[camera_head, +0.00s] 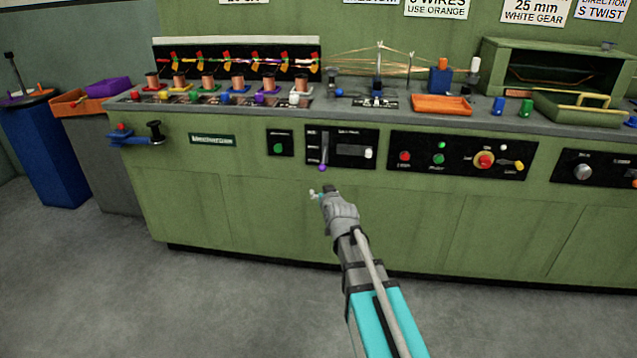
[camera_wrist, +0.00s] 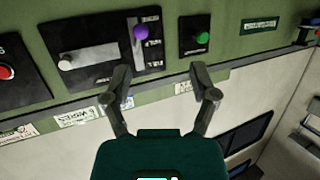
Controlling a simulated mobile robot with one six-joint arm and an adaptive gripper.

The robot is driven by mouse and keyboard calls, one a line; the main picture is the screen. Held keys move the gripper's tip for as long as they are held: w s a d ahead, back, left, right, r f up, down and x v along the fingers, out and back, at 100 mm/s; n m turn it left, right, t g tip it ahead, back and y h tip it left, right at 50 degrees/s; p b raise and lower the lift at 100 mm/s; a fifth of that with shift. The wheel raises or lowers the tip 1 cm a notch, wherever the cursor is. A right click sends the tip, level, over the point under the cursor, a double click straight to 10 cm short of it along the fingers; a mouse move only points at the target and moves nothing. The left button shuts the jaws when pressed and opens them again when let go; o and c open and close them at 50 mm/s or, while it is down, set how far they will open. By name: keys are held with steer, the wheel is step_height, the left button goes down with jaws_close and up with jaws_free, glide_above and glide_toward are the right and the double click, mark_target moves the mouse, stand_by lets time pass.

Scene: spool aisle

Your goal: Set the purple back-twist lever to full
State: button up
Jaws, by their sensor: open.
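The purple lever knob (camera_head: 322,168) sits at the low end of its upright slot on a black panel (camera_head: 352,134) on the green machine's front. In the wrist view the purple knob (camera_wrist: 141,32) shows above and beyond my fingers, nearer the left finger. The labels beside the slot are too small to read. My gripper (camera_head: 318,193) is just below the panel in the head view. In the wrist view my gripper (camera_wrist: 161,75) is open, with nothing between its fingers. It does not touch the knob.
A white slider knob (camera_head: 369,154) is on the same panel, right of the lever. A green button (camera_head: 278,148) is on a small panel to the left. A panel with red and green buttons (camera_head: 460,157) is to the right. The floor (camera_head: 230,310) in front is clear.

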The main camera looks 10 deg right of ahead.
mark_target(322, 167)
steer(key=w+d+f+m+t+h+b, duration=0.1)
steer(key=w+f+t+b, duration=0.3)
steer(key=b, duration=1.3)
step_height(322, 167, down, 3)
steer(key=m+t+h, duration=0.1)
steer(key=t, duration=0.2)
steer(key=shift+w+d+h, duration=0.3)
steer(key=shift+w+d, duration=0.05)
steer(key=shift+r, duration=0.15)
steer(key=p+x, duration=0.2)
steer(key=x, duration=0.5)
steer(key=p+x, duration=0.3)
steer(key=x, duration=0.3)
steer(key=shift+w+r, duration=0.25)
steer(key=shift+r, duration=0.1)
